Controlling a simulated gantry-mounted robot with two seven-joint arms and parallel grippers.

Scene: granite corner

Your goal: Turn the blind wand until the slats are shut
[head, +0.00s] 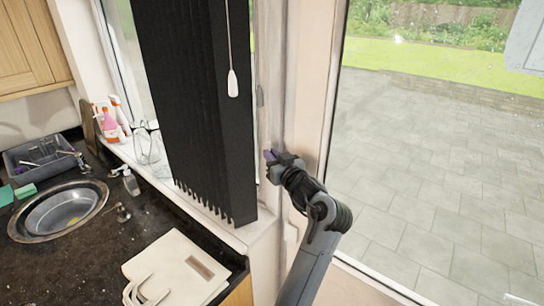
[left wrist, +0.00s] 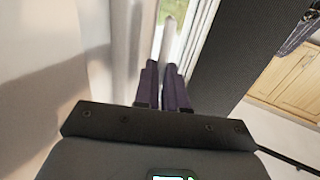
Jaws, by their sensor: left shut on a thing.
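The blind's black vertical slats (head: 200,100) hang at the window and look bunched side by side; whether they are tilted open is hard to tell. A pale, see-through wand (head: 262,105) hangs just right of them, faint against the white frame. My left gripper (head: 269,156) is at its lower part, with purple fingertips shut on it. In the left wrist view the two purple fingers (left wrist: 163,80) are close together, and the grip point is hard to make out. A dark slat face (left wrist: 240,55) stands right of them. My right gripper is in neither view.
A white cord with a pull (head: 232,84) hangs before the slats. The sill holds spray bottles (head: 112,118) and a glass item. A sink (head: 60,210) and a cream bag (head: 175,270) are on the dark worktop. A glass door (head: 440,150) is right of my arm.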

